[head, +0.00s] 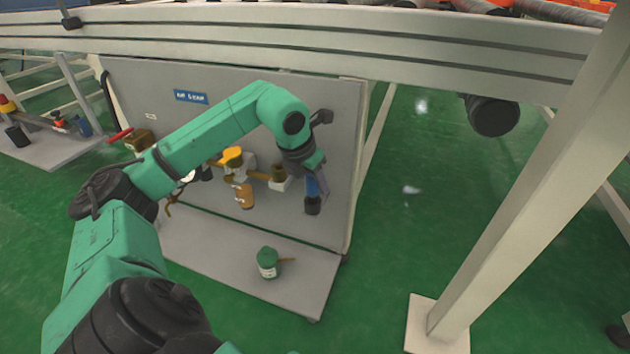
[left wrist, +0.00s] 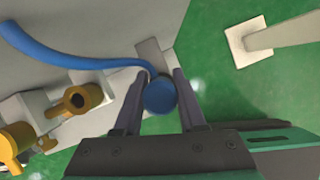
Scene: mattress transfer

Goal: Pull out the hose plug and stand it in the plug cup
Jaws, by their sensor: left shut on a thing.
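My left gripper (head: 312,182) is in front of the right part of the grey panel, pointing down. In the left wrist view its fingers (left wrist: 160,98) are shut on a blue, round-ended hose plug (left wrist: 160,95). A blue hose (left wrist: 80,58) runs behind the plug toward the left. In the head view a blue body with a dark lower end (head: 313,206) hangs at the gripper, away from the brass socket (head: 278,173). The socket shows a dark open hole (left wrist: 80,99) in the wrist view. A green cup with a pale label (head: 267,266) stands on the base plate below. My right gripper is out of view.
The grey panel (head: 335,130) carries a blue sign, an orange valve (head: 232,156) and an orange labelled item (head: 243,196). The base plate (head: 215,245) has bare room around the cup. A pale post (head: 520,190) stands at right, under a long pale beam (head: 400,35).

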